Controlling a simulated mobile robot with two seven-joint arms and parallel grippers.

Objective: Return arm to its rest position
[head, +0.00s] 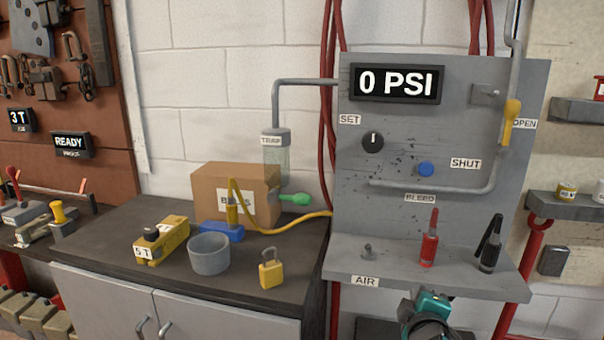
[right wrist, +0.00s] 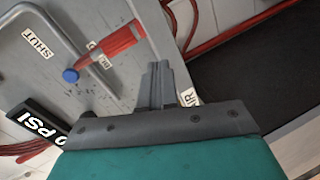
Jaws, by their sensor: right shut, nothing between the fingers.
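My right gripper (head: 412,298), with its teal wrist housing, shows at the bottom of the head view, in front of and below the panel's shelf. In the right wrist view its two dark fingers (right wrist: 157,84) are closed together with nothing between them. They appear apart from the red tool (right wrist: 110,45), which stands on the shelf. My left arm and gripper are not in view.
The grey air panel (head: 400,220) has a display (head: 397,83) reading 0 PSI, a yellow lever (head: 510,122) by OPEN and a blue button (head: 426,169). Its shelf holds the red tool (head: 429,247) and a black tool (head: 490,254). A cluttered bench (head: 220,288) stands left.

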